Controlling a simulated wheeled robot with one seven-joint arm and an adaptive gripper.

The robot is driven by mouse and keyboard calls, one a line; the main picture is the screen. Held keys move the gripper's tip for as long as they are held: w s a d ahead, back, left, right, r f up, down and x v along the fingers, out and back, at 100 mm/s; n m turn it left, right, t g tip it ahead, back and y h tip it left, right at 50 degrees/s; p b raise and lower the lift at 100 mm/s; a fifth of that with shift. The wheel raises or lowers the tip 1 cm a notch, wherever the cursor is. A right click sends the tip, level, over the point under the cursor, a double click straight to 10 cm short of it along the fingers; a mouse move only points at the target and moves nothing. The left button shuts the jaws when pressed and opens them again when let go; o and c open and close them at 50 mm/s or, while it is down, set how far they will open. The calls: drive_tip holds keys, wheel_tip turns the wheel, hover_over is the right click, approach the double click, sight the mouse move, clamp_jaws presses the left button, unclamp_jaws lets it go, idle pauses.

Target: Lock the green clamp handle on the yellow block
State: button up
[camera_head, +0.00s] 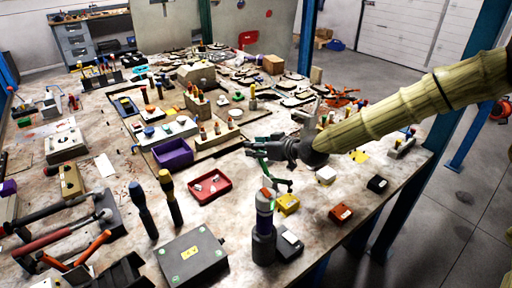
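My gripper (268,160) is the dark end of my arm, over the front right part of the bench. Thin dark green parts show around its fingers, and I cannot tell which are finger and which might be the green clamp handle. A small yellow block (288,204) sits on the bench just below and right of the fingertips, apart from them in the picture. No green handle on it can be made out. Whether the fingers are open or shut is too small to tell.
A banded cylinder (264,222) stands upright left of the yellow block, near the fingers. A red tray (211,193), purple bin (173,153), dark box (192,262) and white block (326,175) lie around. The bench's right edge (385,205) is close; small boxes sit along it.

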drive_tip(key=v, duration=1.2)
drive_tip(key=shift+f, duration=0.1)
